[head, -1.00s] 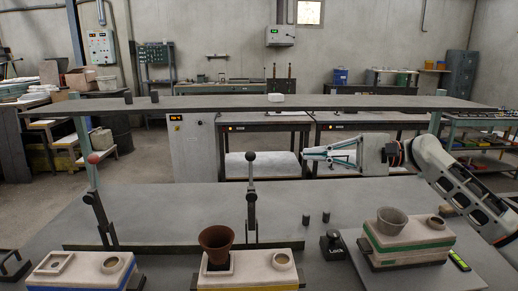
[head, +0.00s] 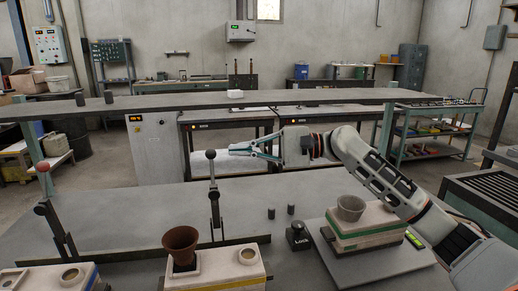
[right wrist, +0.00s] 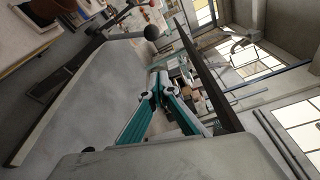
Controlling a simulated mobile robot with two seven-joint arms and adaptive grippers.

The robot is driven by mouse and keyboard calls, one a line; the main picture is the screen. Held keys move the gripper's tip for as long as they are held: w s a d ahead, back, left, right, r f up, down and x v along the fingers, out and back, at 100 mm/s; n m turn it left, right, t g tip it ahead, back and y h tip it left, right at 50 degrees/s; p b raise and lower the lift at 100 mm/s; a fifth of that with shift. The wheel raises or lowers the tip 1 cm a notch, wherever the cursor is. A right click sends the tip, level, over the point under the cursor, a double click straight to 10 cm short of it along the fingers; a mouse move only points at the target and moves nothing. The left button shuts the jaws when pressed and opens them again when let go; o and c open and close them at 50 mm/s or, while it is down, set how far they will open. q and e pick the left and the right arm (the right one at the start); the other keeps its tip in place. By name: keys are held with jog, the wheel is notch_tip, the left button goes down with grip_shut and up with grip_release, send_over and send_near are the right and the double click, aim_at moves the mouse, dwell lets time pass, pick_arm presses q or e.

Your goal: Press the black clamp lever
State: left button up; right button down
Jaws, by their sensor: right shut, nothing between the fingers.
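The black clamp lever (head: 214,190) stands upright in the middle of the head view, with a black ball knob (head: 211,155) on top. The knob also shows in the right wrist view (right wrist: 152,32), beyond the fingers and up. My right gripper (head: 236,149) is shut and empty, a little right of the knob and at about its height in the head view. No contact shows. Its teal fingers meet in the right wrist view (right wrist: 157,75). A second clamp lever with a red knob (head: 43,167) leans at the left. My left gripper is not in view.
A black "Lock" block (head: 297,237) and two small black pegs stand between. A long grey shelf (head: 330,97) crosses behind.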

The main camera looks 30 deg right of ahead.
jog(key=a, duration=0.1)
jog(key=s+a, duration=0.2)
jog(key=a, duration=0.1)
jog(key=shift+r, duration=0.4)
